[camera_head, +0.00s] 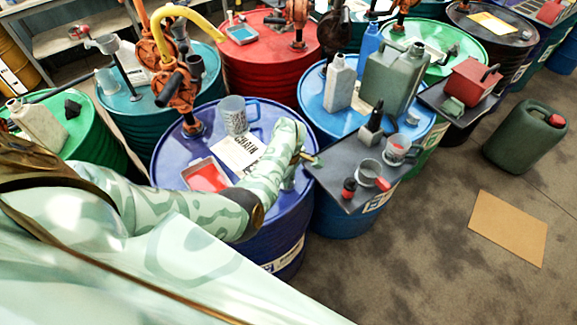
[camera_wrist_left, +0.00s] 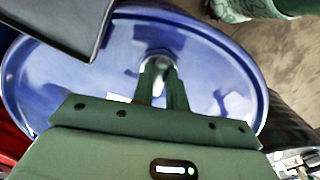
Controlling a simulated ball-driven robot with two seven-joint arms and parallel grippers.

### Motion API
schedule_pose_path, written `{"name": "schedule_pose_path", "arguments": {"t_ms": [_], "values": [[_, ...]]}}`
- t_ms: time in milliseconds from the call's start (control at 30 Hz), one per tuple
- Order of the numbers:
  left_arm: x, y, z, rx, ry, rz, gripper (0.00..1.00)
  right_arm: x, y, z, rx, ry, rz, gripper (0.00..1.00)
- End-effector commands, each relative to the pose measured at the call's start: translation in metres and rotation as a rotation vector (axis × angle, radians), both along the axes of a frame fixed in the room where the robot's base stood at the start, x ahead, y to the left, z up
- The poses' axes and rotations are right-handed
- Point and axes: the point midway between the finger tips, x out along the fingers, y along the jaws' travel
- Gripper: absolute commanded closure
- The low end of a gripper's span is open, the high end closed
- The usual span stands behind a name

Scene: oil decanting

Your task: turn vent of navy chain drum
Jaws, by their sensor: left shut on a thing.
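The navy chain drum (camera_head: 215,119) stands in the middle of the head view, with a sheet of paper (camera_head: 238,156) with large printed lettering on its lid. My left arm reaches across this lid. My left gripper (camera_wrist_left: 160,72) points down at the lid in the left wrist view, its fingers shut on the vent (camera_wrist_left: 157,55), a small pale metal fitting. Only the vent's upper edge shows between and behind the fingers. In the head view the left gripper (camera_head: 291,178) is at the lid's right edge and its hold is mostly hidden. My right gripper is not in view.
A clear measuring jug (camera_head: 237,118) and a tray with red contents (camera_head: 206,177) stand on the same lid. A grey shelf (camera_head: 345,181) with small cups adjoins on the right. A red drum (camera_head: 262,75) and a blue drum (camera_head: 313,93) stand close behind.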

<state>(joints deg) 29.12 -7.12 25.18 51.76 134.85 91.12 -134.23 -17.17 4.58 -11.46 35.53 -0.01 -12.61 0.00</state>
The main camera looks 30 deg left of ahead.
Motion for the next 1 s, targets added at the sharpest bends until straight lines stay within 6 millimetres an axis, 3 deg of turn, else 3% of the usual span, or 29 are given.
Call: {"name": "schedule_pose_path", "arguments": {"t_ms": [533, 567, 633, 1000], "values": [[-0.0019, -0.0016, -0.0019, -0.003, 0.004, -0.027, 1.00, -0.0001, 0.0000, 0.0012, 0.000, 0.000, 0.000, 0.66], [-0.0019, -0.0016, -0.0019, -0.003, 0.004, -0.027, 0.80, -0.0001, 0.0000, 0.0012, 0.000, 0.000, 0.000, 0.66], [-0.0018, -0.0015, -0.0018, -0.003, 0.004, -0.026, 0.64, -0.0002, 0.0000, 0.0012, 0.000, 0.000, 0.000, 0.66], [-0.0003, -0.0003, 0.0075, 0.000, 0.000, -0.024, 0.64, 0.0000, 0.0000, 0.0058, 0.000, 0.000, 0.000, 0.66]]}}
